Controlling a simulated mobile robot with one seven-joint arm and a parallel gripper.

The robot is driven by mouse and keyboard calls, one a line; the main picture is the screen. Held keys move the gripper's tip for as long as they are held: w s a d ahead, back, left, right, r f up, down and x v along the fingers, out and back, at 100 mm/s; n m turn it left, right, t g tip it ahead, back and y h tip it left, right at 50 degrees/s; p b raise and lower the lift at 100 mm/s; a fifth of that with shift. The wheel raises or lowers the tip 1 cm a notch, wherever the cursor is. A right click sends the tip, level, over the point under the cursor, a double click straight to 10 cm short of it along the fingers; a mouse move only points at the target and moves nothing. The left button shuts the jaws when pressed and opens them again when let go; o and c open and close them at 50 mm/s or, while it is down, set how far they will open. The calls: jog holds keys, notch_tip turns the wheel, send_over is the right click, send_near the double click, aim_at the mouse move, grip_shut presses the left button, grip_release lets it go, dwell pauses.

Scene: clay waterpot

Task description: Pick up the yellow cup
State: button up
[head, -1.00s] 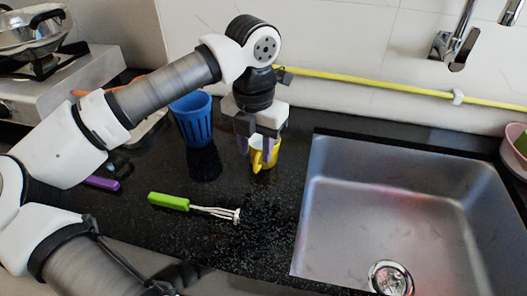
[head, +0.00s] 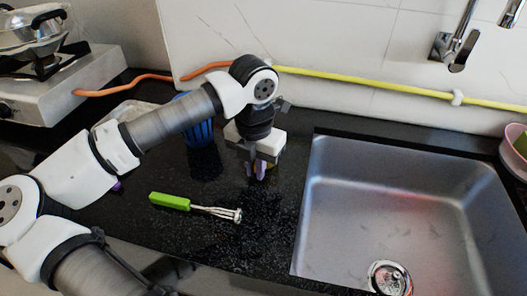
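A green-handled whisk-like tool (head: 170,201) lies in front of the cup. A blue slotted container (head: 201,134) stands behind my arm to the left. The steel sink (head: 390,180) is on the right. A stove (head: 75,80) is at the back left.

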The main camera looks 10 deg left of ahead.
grip_shut()
notch_tip(320, 180, up, 10)
jog(key=shift+r, duration=0.1)
dwell(0.4)
jog(key=shift+a, duration=0.1)
dwell(0.4)
